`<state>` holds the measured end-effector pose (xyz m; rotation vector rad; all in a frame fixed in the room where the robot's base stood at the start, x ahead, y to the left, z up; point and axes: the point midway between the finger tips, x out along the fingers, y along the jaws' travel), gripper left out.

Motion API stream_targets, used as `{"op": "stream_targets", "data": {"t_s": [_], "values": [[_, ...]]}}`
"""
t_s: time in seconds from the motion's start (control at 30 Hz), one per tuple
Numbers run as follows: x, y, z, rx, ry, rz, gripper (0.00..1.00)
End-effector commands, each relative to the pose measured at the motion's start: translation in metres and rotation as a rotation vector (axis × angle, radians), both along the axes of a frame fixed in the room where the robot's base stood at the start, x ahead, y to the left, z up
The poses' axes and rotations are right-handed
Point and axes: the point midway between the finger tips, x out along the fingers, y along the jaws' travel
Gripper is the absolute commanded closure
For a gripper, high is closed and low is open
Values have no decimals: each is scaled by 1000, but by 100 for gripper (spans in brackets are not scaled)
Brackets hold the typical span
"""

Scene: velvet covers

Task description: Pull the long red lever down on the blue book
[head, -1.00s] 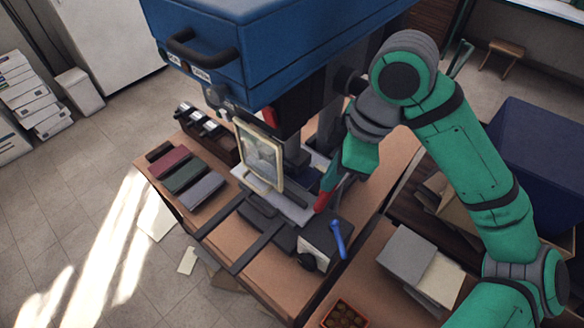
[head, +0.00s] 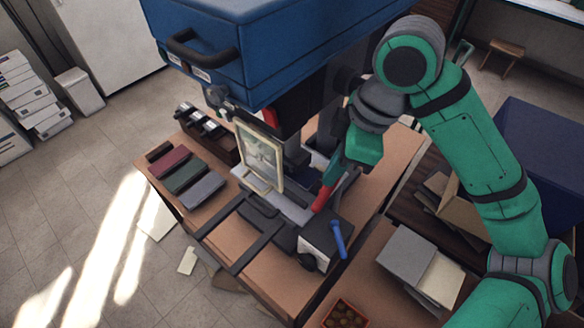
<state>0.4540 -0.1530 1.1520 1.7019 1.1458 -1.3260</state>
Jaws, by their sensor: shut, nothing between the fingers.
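My gripper (head: 330,188) is at the bar's upper end, below my green wrist. It is shut, with nothing clearly held. The wrist and the press hide part of the contact, so I cannot tell whether it touches the bar. No blue book can be clearly made out; the area under the housing is dark and partly covered.
The blue housing (head: 250,50) overhangs the press. A pale-rimmed upright panel (head: 262,160) stands in front. Red, green and grey covers (head: 185,177) lie at left. A blue handle (head: 338,240) sticks up at the front. Grey boxes (head: 405,252) stand at right.

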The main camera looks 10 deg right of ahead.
Motion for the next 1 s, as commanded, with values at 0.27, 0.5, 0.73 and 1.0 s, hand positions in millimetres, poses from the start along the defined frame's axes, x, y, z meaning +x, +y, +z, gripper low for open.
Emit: {"op": "stream_targets", "data": {"t_s": [0.27,0.5,0.73,1.0], "values": [[-2,3,30,-1,-3,-1,100],[-4,6,54,-2,-4,0,100],[-6,8,77,0,-2,0,100],[-8,11,105,0,-2,0,100]]}}
